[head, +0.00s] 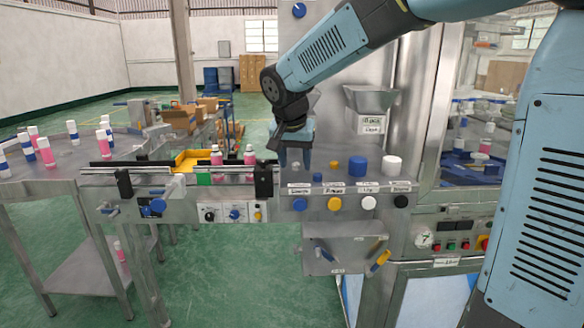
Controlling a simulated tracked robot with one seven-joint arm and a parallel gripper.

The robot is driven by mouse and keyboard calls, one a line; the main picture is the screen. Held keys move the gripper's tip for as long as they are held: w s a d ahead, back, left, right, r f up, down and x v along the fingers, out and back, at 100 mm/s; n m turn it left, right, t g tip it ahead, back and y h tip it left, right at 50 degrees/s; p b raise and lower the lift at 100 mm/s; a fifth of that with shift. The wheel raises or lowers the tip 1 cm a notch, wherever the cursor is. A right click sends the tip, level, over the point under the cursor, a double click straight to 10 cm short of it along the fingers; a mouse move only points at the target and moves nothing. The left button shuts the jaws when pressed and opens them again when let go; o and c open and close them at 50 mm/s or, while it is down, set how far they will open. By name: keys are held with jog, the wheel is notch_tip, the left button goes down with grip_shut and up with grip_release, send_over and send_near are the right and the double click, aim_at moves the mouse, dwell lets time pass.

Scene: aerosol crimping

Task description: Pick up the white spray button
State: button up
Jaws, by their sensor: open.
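My gripper (295,160) points down over the left end of the steel parts shelf, its two fingers apart. A small pale piece shows low between the fingers. It looks like the white spray button (296,166), but it is too small to be sure, and I cannot tell whether the fingers touch it. To its right on the same shelf are a small blue button (317,177), a small orange-yellow piece (334,165), a large blue cap (357,166) and a large white cap (391,166).
Two pink bottles (249,158) stand on the conveyor rail left of the gripper. A steel funnel (371,99) hangs on the panel behind the shelf. More pink and white bottles stand on the left table (50,180). A glazed machine cabinet (470,140) is at the right.

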jog(key=shift+c, duration=0.2)
grip_shut()
dwell(0.4)
